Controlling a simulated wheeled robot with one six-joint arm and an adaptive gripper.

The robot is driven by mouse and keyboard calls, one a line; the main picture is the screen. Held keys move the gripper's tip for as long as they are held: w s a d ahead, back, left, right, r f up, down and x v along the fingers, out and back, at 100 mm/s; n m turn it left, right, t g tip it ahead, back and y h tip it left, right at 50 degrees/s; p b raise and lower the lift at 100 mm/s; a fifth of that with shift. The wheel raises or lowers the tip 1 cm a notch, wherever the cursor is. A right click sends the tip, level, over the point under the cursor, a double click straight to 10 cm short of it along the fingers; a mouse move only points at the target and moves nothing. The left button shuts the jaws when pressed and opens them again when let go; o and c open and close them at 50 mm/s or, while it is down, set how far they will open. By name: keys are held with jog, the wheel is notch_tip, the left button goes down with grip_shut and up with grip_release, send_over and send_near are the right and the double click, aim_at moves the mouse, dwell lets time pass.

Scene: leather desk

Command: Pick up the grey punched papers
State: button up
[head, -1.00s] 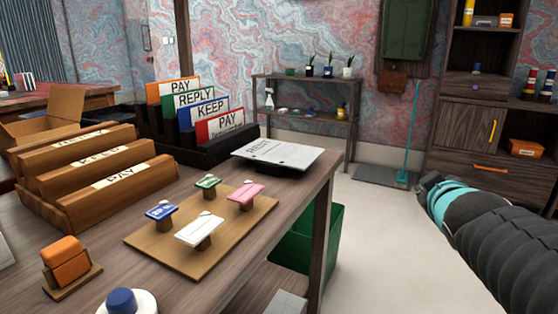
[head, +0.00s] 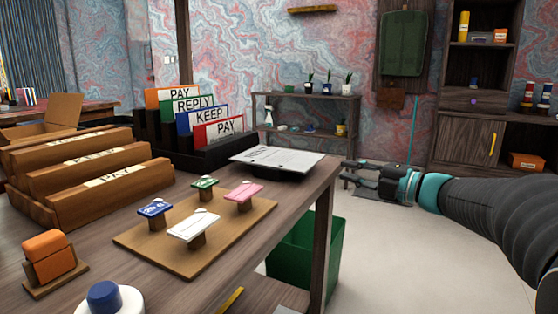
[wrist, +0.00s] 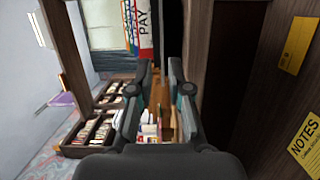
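The grey punched papers (head: 277,159) lie flat on a low black stand at the far right corner of the desk, with printed text on top. In the wrist view I cannot pick them out for sure. My gripper (head: 345,171) is out past the desk's right edge, to the right of the papers and apart from them, pointing left toward the desk. In the wrist view my gripper (wrist: 160,70) shows two fingers apart with nothing held between them.
A black sorter (head: 190,150) with PAY, REPLY and KEEP cards stands behind left of the papers. A stamp board (head: 150,243) and a wooden sorter (head: 110,195) are nearer. A green bin (head: 320,250) stands below the desk edge. The floor at right is clear.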

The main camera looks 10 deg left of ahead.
aim_at(310, 160)
jog(key=x, duration=1.2)
jog(key=shift+f+b, duration=0.15)
jog(key=shift+b, duration=0.2)
grip_shut()
